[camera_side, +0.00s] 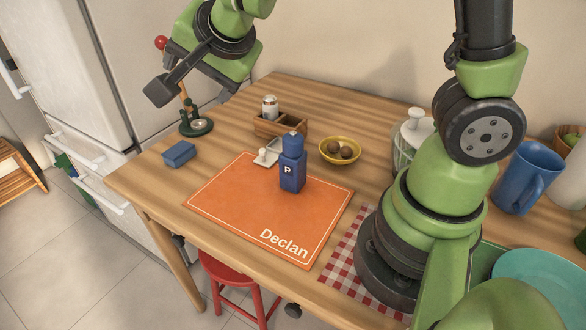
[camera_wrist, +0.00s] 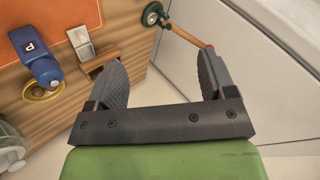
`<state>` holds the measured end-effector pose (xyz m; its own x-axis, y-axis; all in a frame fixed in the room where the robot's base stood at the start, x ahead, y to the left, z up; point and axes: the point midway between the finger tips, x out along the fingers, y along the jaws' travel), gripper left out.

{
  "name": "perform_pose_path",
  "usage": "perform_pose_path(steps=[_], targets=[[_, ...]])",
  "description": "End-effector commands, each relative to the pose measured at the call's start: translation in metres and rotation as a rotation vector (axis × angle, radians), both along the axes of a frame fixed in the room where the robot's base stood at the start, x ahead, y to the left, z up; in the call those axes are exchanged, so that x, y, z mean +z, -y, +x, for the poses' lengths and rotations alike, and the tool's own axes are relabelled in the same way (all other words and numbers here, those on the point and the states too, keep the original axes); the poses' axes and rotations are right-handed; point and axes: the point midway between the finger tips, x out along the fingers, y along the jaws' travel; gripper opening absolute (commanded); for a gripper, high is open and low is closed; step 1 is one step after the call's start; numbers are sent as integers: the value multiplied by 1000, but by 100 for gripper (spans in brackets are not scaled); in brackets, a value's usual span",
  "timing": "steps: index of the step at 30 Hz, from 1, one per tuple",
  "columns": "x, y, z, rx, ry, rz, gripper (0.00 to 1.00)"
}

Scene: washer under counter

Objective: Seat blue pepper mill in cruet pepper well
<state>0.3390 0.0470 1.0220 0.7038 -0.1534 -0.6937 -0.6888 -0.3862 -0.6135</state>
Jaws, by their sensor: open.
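The blue pepper mill (camera_side: 291,173), marked with a white P, stands upright on the orange mat; it also shows in the wrist view (camera_wrist: 38,62). Behind it is the wooden cruet (camera_side: 268,129), also in the wrist view (camera_wrist: 92,74). A white shaker with a grey top (camera_side: 269,106) stands in the cruet's left part. The right part shows no shaker, but the mill's top partly hides it. My gripper (camera_side: 190,88) is open and empty, raised above the table's back-left corner, well away from the mill; its spread fingers show in the wrist view (camera_wrist: 160,62).
A green-based stand (camera_side: 196,127) with a wooden pole and red knob (camera_side: 161,42) rises close to my gripper. A white dish (camera_side: 266,154) lies beside the mill. A yellow bowl (camera_side: 340,151) sits right of the cruet, a blue block (camera_side: 179,154) at left. The mat's front is clear.

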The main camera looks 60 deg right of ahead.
Motion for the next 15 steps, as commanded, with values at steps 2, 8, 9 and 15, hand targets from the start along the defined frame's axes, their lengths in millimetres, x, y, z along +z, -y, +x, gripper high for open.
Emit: perform_pose_path(steps=[2, 8, 9, 15], targets=[[-38, 7, -4, -141, -114, -77, 77], [-100, 25, -46, -425, -396, -309, 77], [-107, 26, -55, -460, -442, -347, 77], [-124, 33, -80, -548, -562, -449, 77]])
